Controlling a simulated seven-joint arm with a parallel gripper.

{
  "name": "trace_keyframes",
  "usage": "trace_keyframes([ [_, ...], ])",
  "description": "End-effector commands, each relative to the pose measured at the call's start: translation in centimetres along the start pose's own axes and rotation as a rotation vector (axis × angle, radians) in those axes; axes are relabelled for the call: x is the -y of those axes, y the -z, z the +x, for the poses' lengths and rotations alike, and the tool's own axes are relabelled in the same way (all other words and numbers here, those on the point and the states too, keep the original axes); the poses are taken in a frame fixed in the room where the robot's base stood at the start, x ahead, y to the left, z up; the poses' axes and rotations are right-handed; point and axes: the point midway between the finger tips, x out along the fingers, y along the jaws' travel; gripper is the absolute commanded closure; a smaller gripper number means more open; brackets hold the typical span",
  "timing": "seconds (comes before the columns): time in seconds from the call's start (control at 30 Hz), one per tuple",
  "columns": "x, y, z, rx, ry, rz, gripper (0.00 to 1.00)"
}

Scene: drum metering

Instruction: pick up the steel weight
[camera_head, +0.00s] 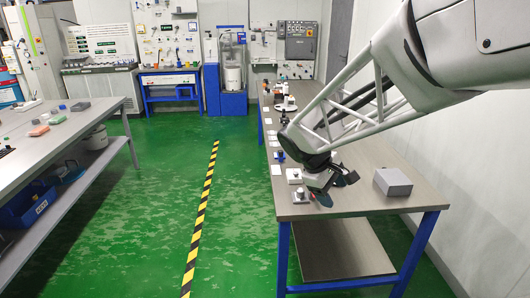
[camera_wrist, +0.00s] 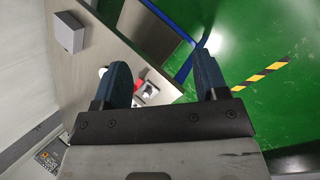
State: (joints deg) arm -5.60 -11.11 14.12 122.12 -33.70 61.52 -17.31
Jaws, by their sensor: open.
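My gripper (camera_head: 338,188) is over the near end of the right-hand bench, tilted, with its fingers apart and nothing between them. In the wrist view the two dark fingers of my gripper (camera_wrist: 162,76) stand wide apart. A small metallic piece on a pale base (camera_head: 299,196), which looks like the steel weight, is at the bench's left edge, just left of and partly beside my gripper. It seems to show in the wrist view as a small grey-white piece (camera_wrist: 149,92) near the left finger, apart from it. The left finger and gripper body hide part of that area.
A grey box (camera_head: 392,182) stands right of my gripper on the bench (camera_head: 350,209); it also shows in the wrist view (camera_wrist: 69,32). Several small items line the bench's left edge farther back. A white wall runs along the right. The bench between box and edge is clear.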

Motion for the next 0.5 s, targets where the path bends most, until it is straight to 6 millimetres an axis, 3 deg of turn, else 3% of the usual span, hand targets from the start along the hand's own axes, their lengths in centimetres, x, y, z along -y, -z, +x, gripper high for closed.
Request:
trace_keyframes([
  [0.5, -5.3, 11.5, 4.4, 0.182, -0.163, -0.361, 0.33],
])
